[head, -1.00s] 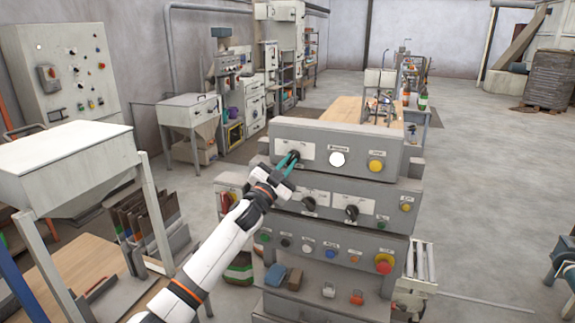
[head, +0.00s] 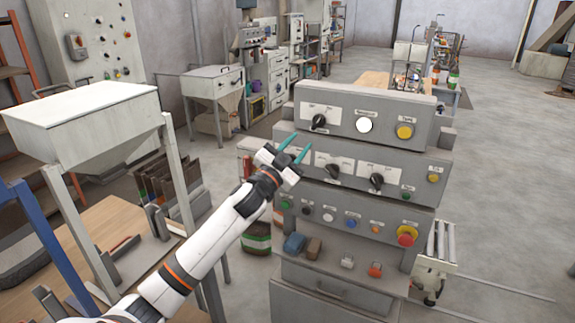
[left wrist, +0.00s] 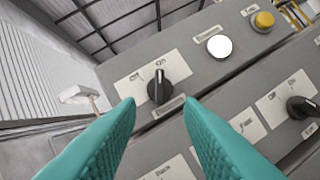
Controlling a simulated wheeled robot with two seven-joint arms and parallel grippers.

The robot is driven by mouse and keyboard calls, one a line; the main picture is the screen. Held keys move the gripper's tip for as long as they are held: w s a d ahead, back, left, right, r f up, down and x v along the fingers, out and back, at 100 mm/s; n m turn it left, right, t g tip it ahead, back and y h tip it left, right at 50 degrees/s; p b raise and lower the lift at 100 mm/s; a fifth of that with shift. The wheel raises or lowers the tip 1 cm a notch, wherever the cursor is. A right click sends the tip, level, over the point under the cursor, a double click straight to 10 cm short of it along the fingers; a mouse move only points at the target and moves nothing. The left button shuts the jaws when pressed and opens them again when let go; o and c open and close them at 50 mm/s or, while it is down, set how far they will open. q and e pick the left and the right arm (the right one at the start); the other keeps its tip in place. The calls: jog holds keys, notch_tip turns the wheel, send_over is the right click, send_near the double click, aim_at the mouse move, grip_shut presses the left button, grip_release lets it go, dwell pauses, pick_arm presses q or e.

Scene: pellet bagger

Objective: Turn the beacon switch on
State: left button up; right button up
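The control console has a top panel (head: 345,101) with a black rotary switch (head: 319,121) at its left end. In the left wrist view this switch (left wrist: 158,88) stands between two position labels, with its handle toward the right one, which seems to read On. The name plate below it is too small to read, so I cannot confirm it is the beacon switch. My left gripper (head: 304,142) is open and empty, below and left of the switch and apart from it. Its teal fingers also show in the left wrist view (left wrist: 160,103). My right gripper is out of view.
A white lamp (head: 364,125) and a yellow button (head: 404,131) sit right of the switch. Two more black switches (head: 332,171) (head: 376,181) are on the panel below, with a red emergency button (head: 407,235) lower down. A white hopper (head: 85,120) stands at left.

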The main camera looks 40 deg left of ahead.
pick_arm(q)
jog(key=shift+b+v, duration=0.65)
jog(key=shift+v, duration=1.75)
